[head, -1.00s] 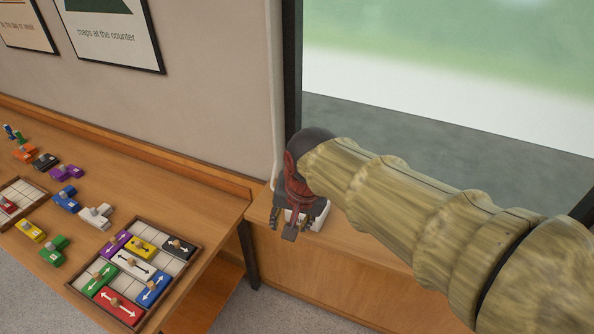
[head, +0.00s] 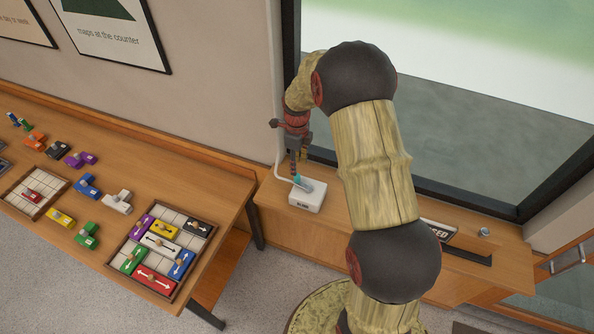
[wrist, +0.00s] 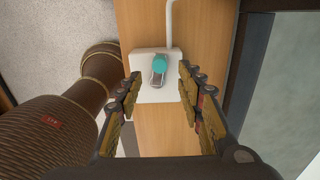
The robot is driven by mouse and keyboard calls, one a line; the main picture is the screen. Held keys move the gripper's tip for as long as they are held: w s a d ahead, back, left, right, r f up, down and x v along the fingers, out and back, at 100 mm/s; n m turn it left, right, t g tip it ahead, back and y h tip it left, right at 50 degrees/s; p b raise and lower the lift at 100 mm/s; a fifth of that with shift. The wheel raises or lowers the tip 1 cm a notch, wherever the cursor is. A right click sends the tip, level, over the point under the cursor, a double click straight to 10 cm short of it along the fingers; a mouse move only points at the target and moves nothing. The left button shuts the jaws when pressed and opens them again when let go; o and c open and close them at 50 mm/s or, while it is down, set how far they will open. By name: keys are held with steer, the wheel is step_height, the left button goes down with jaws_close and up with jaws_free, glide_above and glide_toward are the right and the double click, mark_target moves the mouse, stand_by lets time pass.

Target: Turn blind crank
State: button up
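The blind crank is a small grey lever with a teal knob (wrist: 160,65) on a white box (wrist: 145,92) in the wrist view. In the head view the box (head: 305,203), lettered BLIND, sits on the wooden sill, with the teal and grey crank (head: 304,184) on top. My gripper (head: 298,158) points down over the back of the box in the head view. In the wrist view my gripper (wrist: 160,75) is open, with its fingers on either side of the crank in the picture. The fingers hold nothing, and no contact with the crank shows.
A white cord or tube (head: 279,150) runs from the box up the wall beside the window. The counter (head: 110,190) at left holds puzzle trays and several coloured blocks. A partly hidden sign (head: 437,231) and a small round object (head: 485,232) stand right on the sill.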

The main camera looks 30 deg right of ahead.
mark_target(297, 176)
step_height(297, 176, down, 7)
steer(key=shift+f+p, duration=0.15)
steer(key=shift+p, duration=0.2)
steer(key=shift+c, duration=0.4)
jaws_close()
